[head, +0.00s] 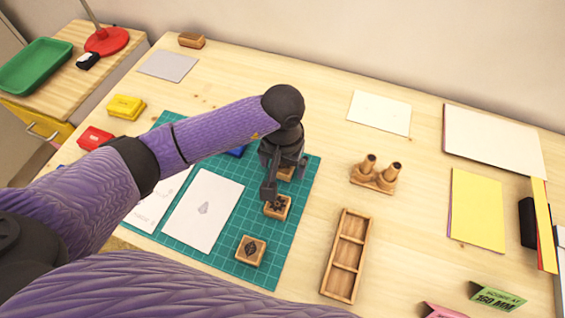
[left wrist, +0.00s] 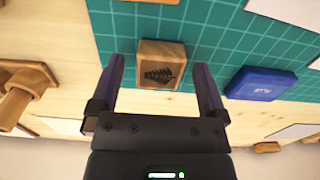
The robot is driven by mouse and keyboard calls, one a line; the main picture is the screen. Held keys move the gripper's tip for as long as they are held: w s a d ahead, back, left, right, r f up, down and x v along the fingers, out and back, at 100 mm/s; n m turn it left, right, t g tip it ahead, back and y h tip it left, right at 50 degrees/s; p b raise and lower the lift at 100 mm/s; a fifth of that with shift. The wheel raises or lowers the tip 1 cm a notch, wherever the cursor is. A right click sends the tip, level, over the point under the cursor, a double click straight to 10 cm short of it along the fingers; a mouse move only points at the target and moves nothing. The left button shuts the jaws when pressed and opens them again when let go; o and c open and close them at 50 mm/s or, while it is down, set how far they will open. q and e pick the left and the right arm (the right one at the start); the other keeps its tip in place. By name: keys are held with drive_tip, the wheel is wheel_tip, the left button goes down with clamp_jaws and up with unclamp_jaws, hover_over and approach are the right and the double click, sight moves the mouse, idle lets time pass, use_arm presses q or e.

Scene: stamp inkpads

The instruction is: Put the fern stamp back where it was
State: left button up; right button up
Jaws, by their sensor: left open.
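The fern stamp (left wrist: 160,66) is a small wooden block with a dark fern picture on the face towards the camera. It sits on the green cutting mat (left wrist: 215,45) near the mat's edge. My left gripper (head: 284,179) is above it with the fingers open, one on each side of the block in the left wrist view, with gaps visible. In the head view the gripper partly hides the fern stamp (head: 286,173). Two similar wooden stamps lie nearer on the mat, one with a dark flower-like mark (head: 277,206) and one with a leaf (head: 250,251). My right gripper is not in view.
A blue inkpad (left wrist: 262,84) lies beside the fern stamp. A wooden tray (head: 330,288) with three empty compartments lies right of the mat. A wooden stand (head: 373,184) with two upright pegs is behind it. Red and yellow pads lie left.

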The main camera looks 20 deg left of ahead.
sight(283, 167)
use_arm(q)
wheel_tip(283, 167, up, 11)
drive_tip(key=p, duration=0.3)
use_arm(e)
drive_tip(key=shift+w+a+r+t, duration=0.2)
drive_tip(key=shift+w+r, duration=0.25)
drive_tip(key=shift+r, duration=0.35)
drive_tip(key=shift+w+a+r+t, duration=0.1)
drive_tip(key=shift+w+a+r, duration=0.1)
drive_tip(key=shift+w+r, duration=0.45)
